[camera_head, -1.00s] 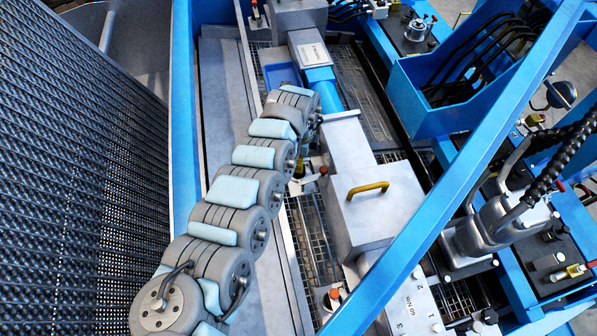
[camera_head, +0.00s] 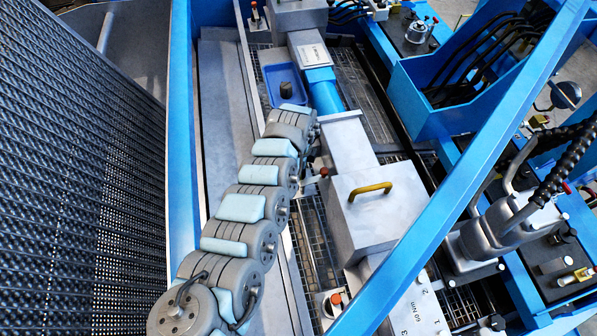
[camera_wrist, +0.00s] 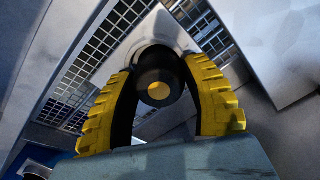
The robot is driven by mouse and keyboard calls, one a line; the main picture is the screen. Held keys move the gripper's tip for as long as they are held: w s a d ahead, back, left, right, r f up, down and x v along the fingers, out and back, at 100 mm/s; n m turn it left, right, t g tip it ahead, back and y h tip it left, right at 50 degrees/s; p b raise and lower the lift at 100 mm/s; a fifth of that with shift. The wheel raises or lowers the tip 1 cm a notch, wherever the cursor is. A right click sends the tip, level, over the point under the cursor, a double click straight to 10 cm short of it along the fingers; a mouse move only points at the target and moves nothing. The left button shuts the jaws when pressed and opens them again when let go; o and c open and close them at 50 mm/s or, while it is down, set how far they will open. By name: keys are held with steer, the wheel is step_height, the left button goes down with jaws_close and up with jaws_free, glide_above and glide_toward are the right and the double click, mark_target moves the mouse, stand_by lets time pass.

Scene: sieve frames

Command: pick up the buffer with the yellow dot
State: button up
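In the wrist view the buffer (camera_wrist: 158,81) is a dark, round-ended piece with a yellow dot on its end face. It sits against a pale round mount. My gripper (camera_wrist: 159,70) has two yellow ribbed fingers with black inner sides. The fingers stand apart, one left and one right of the buffer, with the buffer between their tips. I see no clear grip; whether a pad touches the buffer is hard to tell. In the head view my own arm hides the gripper and this buffer.
In the head view a blue tray (camera_head: 268,74) holding a small dark piece lies beyond my arm. A grey box (camera_head: 376,213) with a yellow handle and a red-capped post (camera_head: 324,172) stand right of it. A blue beam (camera_head: 455,190) crosses the foreground. A dark mesh panel (camera_head: 85,170) stands left.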

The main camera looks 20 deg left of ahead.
steer(key=c, duration=0.6)
